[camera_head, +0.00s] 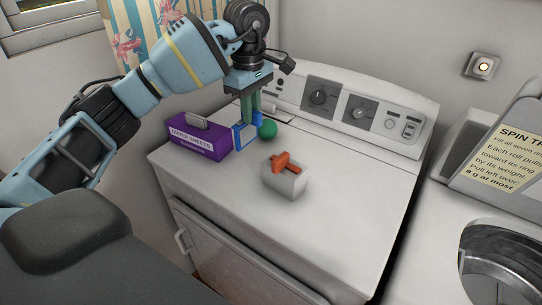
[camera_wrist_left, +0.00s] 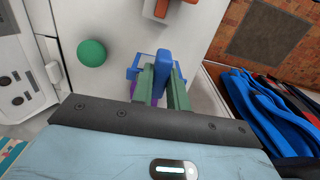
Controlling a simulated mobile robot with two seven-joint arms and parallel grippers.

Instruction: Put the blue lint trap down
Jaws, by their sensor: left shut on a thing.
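The blue lint trap (camera_head: 239,136) is a small blue frame held upright below my left gripper (camera_head: 250,105). My left gripper is shut on its upper part, above the back left of the white machine's top (camera_head: 340,176). In the left wrist view the blue lint trap (camera_wrist_left: 162,68) shows between the green fingers of the left gripper (camera_wrist_left: 163,85). I cannot tell whether its lower edge touches the machine top. My right gripper is in neither view.
A purple dryer sheets box (camera_head: 200,141) stands just left of the lint trap, and a green ball (camera_head: 267,129) close on its right. A pale block with an orange handle (camera_head: 285,180) stands nearer the front. The machine top's right side is clear.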

